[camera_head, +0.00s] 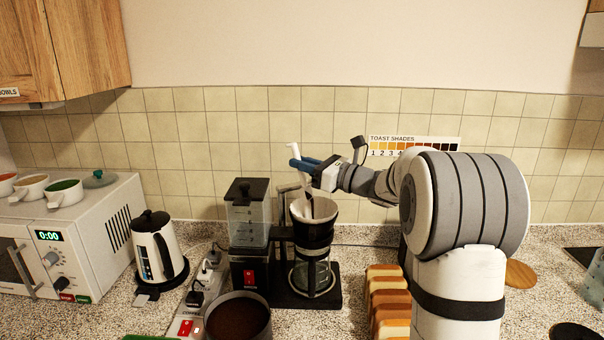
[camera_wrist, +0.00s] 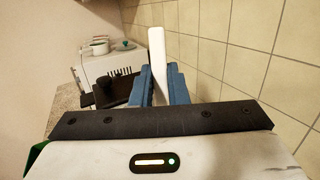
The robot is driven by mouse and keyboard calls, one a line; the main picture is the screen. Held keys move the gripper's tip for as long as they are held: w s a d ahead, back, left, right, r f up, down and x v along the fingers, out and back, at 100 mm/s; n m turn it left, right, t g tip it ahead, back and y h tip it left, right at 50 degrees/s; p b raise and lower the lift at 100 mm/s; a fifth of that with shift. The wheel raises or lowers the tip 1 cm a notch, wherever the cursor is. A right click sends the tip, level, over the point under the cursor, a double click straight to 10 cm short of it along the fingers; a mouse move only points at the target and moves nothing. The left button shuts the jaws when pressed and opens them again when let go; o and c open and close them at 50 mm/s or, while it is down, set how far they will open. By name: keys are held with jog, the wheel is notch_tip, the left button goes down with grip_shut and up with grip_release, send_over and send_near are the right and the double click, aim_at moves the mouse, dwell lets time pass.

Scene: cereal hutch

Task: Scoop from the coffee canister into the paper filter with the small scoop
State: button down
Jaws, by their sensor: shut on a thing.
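My gripper (camera_head: 304,163) has blue fingers shut on the white handle of the small scoop (camera_head: 294,152), above the coffee maker. The scoop is steeply tilted, its lower end at the mouth of the white paper filter (camera_head: 328,213). Something dark shows at that end; I cannot tell whether it is the bowl or coffee. In the wrist view the handle (camera_wrist: 157,48) stands up between the fingers (camera_wrist: 160,88), and the bowl is hidden. The coffee canister (camera_head: 266,331), a round tub of dark grounds, stands at the front, left of the coffee maker.
The coffee maker has a water tank (camera_head: 248,212) and a glass carafe (camera_head: 314,277) under the filter. A kettle (camera_head: 156,250), power strip (camera_head: 187,325) and microwave (camera_head: 70,240) stand left. Bread slices (camera_head: 388,300) stand right, near my arm. The tiled wall is close behind.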

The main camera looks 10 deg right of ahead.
aim_at(298, 153)
jog(key=shift+s+d+f+t+y+b, duration=0.3)
jog(key=shift+d+t+y+b, duration=0.25)
jog(key=shift+b, duration=1.15)
jog(key=shift+s+d+f+t+y+b, duration=0.2)
jog(key=shift+s+d+t+y+b, duration=0.35)
jog(key=shift+b, duration=1.1)
jog(key=y+b, duration=0.1)
jog(key=r+t+b, duration=0.1)
jog(key=shift+s+d+y+b, duration=0.25)
jog(key=shift+y+b, duration=0.05)
jog(key=shift+y, duration=0.1)
jog(key=w+a+g+h+p, duration=0.1)
jog(key=p, duration=0.4)
jog(key=w+a+r+g+h+p, duration=0.1)
jog(key=h+p, duration=0.1)
jog(key=p, duration=0.2)
jog(key=shift+a+g+h+p, duration=0.2)
jog(key=shift+g+h+p, duration=0.1)
jog(key=shift+g+p, duration=0.1)
jog(key=g+h+p, duration=0.1)
jog(key=p, duration=0.3)
jog(key=w+a+g+h+p, duration=0.1)
jog(key=p, duration=0.3)
jog(key=w+a+r+g+h+p, duration=0.1)
jog(key=p, duration=0.3)
jog(key=shift+a+h, duration=0.2)
jog(key=shift+h, duration=0.1)
